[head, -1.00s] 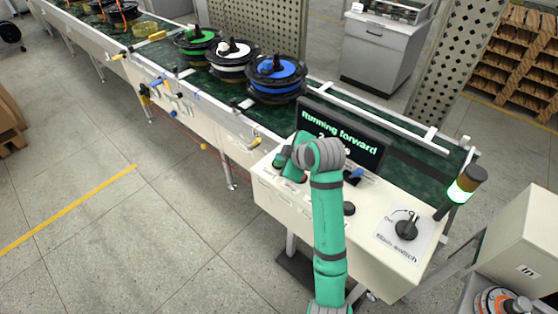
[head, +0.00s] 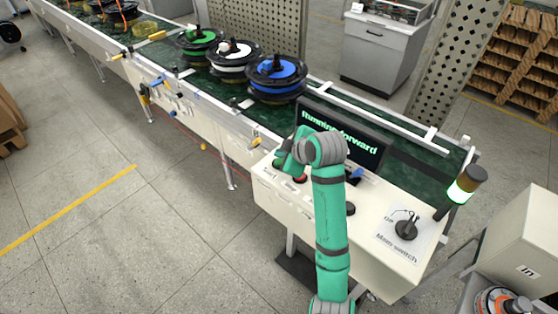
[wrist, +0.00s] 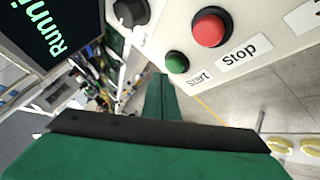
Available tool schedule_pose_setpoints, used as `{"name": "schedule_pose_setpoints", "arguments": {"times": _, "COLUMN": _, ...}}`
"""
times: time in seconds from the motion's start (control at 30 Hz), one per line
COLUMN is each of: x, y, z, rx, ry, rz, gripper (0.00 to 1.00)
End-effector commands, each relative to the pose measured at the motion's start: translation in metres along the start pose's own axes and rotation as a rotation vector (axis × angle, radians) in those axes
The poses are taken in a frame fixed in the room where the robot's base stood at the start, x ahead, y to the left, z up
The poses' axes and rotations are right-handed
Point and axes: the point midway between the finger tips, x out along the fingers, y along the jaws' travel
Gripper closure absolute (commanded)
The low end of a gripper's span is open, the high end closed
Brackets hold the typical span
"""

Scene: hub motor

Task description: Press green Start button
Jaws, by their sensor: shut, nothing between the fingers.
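The green Start button (wrist: 176,62) is a small round cap on the pale control panel, above its "Start" label in the wrist view. The larger red Stop button (wrist: 209,27) is beside it, and also shows partly below my gripper in the head view (head: 300,178). My gripper (wrist: 160,78) is shut and empty. Its tip appears just beside the green button in the wrist view, with a small gap in the picture; I cannot tell the height between them. In the head view my gripper (head: 287,158) is over the left end of the panel, largely hiding the buttons.
The screen (head: 362,150) behind the panel reads "Running forward". A black knob (wrist: 130,12) and the main switch (head: 406,229) are on the panel. The lamp (head: 466,186) glows green-white. Blue (head: 275,68), white and green spools stand on the conveyor behind.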

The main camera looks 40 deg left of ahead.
Motion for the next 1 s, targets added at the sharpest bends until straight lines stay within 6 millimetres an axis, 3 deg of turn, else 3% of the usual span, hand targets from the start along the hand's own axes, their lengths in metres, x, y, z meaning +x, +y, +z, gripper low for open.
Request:
{"name": "schedule_pose_setpoints", "arguments": {"times": 0.7, "x": -0.032, "y": 0.024, "z": -0.024, "rx": -0.002, "ry": 0.001, "rz": 0.001, "gripper": 1.0}}
{"name": "schedule_pose_setpoints", "arguments": {"times": 1.0, "x": -0.035, "y": 0.025, "z": -0.025, "rx": 0.0, "ry": 0.0, "rz": 0.0, "gripper": 1.0}}
